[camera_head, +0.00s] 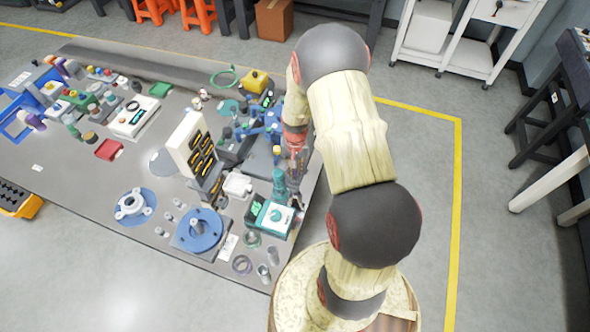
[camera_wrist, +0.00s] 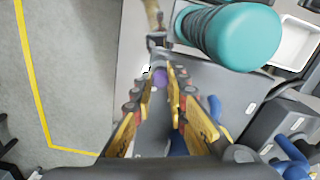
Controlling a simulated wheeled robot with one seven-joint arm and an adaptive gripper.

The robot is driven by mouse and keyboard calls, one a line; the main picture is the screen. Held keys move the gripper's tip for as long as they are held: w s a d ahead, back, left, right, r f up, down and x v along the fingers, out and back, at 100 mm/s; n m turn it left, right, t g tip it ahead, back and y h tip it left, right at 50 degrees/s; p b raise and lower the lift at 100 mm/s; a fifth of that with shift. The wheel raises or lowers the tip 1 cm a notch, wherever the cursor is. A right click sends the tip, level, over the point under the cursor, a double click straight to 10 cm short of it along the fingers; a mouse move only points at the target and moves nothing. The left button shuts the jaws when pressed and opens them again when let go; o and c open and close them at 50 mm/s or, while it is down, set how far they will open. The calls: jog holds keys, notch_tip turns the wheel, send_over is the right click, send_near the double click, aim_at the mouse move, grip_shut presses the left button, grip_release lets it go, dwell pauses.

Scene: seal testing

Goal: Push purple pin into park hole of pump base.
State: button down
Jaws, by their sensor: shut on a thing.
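My gripper (camera_wrist: 163,70) is shut on the purple pin (camera_wrist: 159,79) in the wrist view, with the purple part showing between its yellow and dark fingers. In the head view my gripper (camera_head: 296,199) points down near the right edge of the bench, beside a teal ribbed cylinder (camera_head: 279,180). That cylinder also shows large in the wrist view (camera_wrist: 240,36), just right of the fingertips. I cannot make out the park hole, or tell for sure which part is the pump base. The pin is too small to see in the head view.
The grey bench (camera_head: 75,185) is crowded. A teal and white box (camera_head: 270,217) stands close to my gripper, with blue fittings (camera_head: 268,127) behind it. A blue round base (camera_head: 198,230) with an upright metal post lies to the left. Floor is clear right of the bench.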

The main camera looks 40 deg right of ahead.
jog(key=shift+f, duration=0.15)
jog(key=c, duration=1.8)
grip_release()
jog(key=shift+o, duration=0.6)
jog(key=shift+r+p, duration=1.6)
jog(key=shift+r, duration=0.95)
